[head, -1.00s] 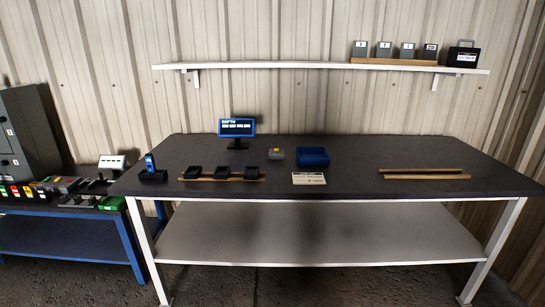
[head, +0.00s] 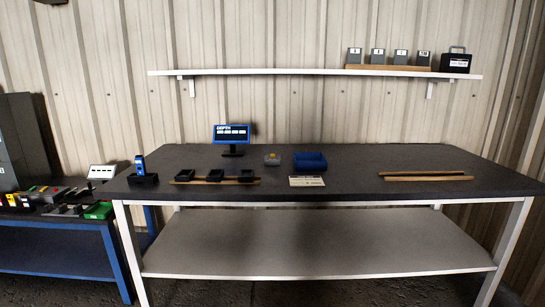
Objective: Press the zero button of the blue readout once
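The blue readout (head: 232,134) stands on a short dark stand at the back left of the dark-topped table (head: 340,168). Its screen shows a heading and a row of white fields; the text is too small to read surely. A small grey box with a yellow button on top (head: 272,159) sits on the table just right of the readout. I cannot tell from here whether a zero button is on the readout itself. Neither of my grippers is in view.
A blue bin (head: 310,160), a white card (head: 306,181), dark trays on a wooden strip (head: 215,181), a blue device in a dark holder (head: 141,168) and two wooden strips (head: 425,176) lie on the table. A shelf (head: 310,72) hangs above. A cluttered blue bench (head: 60,220) stands left.

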